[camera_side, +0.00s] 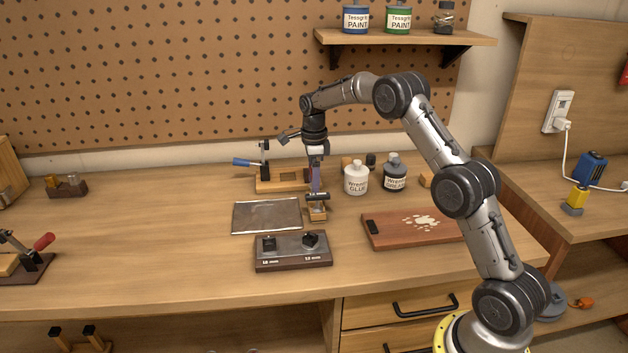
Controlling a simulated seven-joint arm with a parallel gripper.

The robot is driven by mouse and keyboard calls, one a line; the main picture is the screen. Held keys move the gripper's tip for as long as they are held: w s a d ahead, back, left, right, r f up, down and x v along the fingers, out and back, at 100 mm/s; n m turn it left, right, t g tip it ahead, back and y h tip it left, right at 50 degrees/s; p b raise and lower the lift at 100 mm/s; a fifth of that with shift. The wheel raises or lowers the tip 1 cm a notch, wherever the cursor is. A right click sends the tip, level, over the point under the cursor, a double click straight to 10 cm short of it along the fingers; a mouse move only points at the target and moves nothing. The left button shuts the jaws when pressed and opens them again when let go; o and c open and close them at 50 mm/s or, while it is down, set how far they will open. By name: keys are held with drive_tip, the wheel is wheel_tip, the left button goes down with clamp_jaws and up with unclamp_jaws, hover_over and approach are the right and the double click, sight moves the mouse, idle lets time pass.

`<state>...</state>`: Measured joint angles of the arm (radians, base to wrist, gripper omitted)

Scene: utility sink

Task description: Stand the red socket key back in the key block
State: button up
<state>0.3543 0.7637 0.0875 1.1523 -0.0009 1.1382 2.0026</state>
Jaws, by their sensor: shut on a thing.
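My gripper (317,193) points down over the middle of the bench, shut on a dark, bar-shaped thing (319,198). Its colour looks black here, and I cannot make out a red part on it. Its lower part is hidden or too small to tell. A small wooden block (318,213) is right below it; I cannot tell whether the two touch. A dark block with a grey top (291,254) lies nearer the front, with two size labels in mm and two black pieces on top. I cannot tell for sure which of these is the key block.
A grey metal tray (267,216) lies left of my gripper. A wooden board with a pale spill (385,232) lies to the right. A white glue bottle (356,179) and dark bottle (395,175) stand behind. A wooden stand with a blue-handled tool (277,186) is behind left.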

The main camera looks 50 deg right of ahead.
drive_tip(key=shift+f, duration=1.35)
drive_tip(key=o, duration=1.2)
drive_tip(key=shift+o, duration=0.2)
drive_tip(key=shift+r, duration=0.15)
wheel_tip(320, 180, up, 14)
drive_tip(key=shift+f, duration=0.2)
